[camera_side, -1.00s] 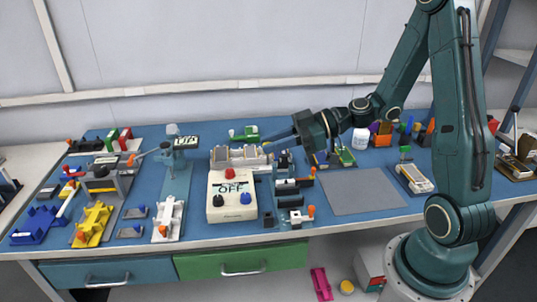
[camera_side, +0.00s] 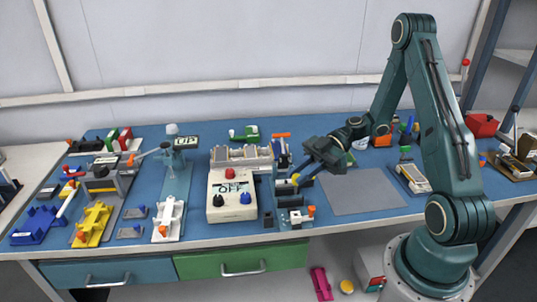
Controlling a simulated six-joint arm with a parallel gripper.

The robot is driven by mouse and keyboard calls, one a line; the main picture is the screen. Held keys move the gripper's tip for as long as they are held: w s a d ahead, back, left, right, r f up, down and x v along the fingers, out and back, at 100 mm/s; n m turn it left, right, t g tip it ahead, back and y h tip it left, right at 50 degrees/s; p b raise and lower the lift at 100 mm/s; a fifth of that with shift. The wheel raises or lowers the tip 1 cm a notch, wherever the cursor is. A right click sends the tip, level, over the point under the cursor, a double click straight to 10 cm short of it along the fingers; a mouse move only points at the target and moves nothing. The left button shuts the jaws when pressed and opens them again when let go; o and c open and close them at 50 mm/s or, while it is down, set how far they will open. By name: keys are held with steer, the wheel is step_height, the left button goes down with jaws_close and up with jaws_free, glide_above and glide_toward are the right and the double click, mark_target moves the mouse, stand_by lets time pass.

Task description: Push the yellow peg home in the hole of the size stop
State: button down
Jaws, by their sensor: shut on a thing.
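My gripper (camera_side: 301,180) is low over the blue bench, right of the cream control box, and is shut. Its fingers point down and left at a small fixture (camera_side: 281,196) with dark blocks and pale parts. A small yellow spot, likely the yellow peg (camera_side: 295,178), shows at the fingertips. Whether the peg is in the hole of the size stop is too small to tell. The gripper hides part of the fixture's right side.
The cream control box (camera_side: 231,208) with red, black and blue knobs stands just left. A bare grey mat (camera_side: 362,191) lies to the right. An orange-handled clamp (camera_side: 282,150) stands behind. The bench's front edge is close below.

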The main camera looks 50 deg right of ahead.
steer(key=shift+s+d+f, duration=0.2)
steer(key=shift+s+f, duration=0.05)
steer(key=shift+f, duration=0.2)
stand_by(0.3)
steer(key=shift+f, duration=2.65)
steer(key=shift+f, duration=2.25)
steer(key=c, duration=1.2)
jaws_free()
steer(key=shift+w+v, duration=0.2)
steer(key=shift+v, duration=5.8)
steer(key=shift+f, duration=0.1)
